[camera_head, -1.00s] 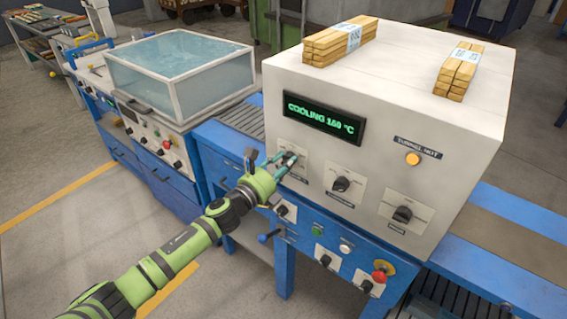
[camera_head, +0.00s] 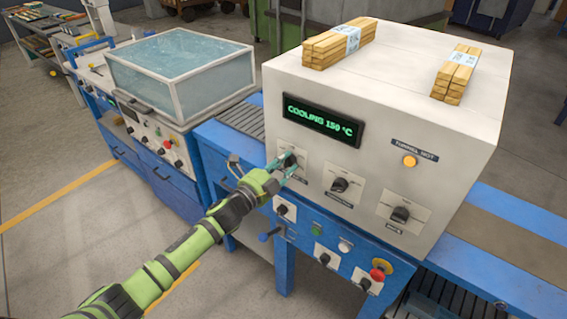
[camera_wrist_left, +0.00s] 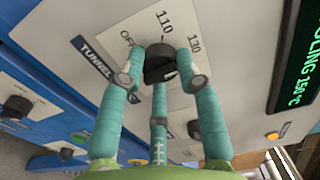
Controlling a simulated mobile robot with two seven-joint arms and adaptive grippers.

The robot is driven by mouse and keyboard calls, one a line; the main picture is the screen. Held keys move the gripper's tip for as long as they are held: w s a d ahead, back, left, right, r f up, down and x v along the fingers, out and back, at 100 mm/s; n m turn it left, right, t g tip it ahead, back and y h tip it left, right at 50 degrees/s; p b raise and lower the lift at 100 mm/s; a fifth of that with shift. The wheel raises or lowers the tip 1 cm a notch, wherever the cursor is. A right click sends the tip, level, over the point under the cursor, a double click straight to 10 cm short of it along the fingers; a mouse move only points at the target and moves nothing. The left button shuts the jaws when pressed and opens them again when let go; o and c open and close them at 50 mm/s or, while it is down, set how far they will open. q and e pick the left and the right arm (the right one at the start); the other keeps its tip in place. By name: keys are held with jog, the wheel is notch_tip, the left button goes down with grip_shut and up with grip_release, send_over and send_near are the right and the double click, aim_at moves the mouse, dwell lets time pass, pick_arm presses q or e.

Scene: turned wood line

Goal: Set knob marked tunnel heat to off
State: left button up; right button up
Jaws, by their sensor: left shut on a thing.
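The black knob (camera_wrist_left: 158,62) sits on a pale plate marked OFF, 110 and 130, on the front of the white tunnel housing (camera_head: 385,140). A blue label beside it in the left wrist view starts with TUNNEL; the rest is hidden by a finger. My left gripper (camera_head: 290,165) is shut on this knob, the leftmost of three on the housing. In the left wrist view its teal fingers (camera_wrist_left: 162,80) close around the knob. The green display (camera_head: 322,119) reads COOLING 150 °C. My right gripper is out of view.
Two more knobs, a middle one (camera_head: 340,185) and a right one (camera_head: 400,214), are on the same face. The amber TUNNEL HOT lamp (camera_head: 409,161) is lit. A red button (camera_head: 378,274) and switches sit on the blue frame below. Wood bundles (camera_head: 340,44) lie on top.

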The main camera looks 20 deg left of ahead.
pick_arm(q)
jog(key=n+p, duration=0.1)
jog(key=n, duration=0.5)
jog(key=n+p, duration=0.1)
jog(key=n, duration=0.6)
jog(key=shift+a+r, duration=0.1)
jog(key=shift+r, duration=0.1)
jog(key=n, duration=0.5)
jog(key=shift+f, duration=0.1)
jog(key=n+b, duration=0.1)
jog(key=n, duration=0.4)
jog(key=shift+f+n, duration=0.15)
jog(key=shift+n, duration=0.15)
jog(key=o, duration=1.1)
jog(key=shift+o, duration=0.2)
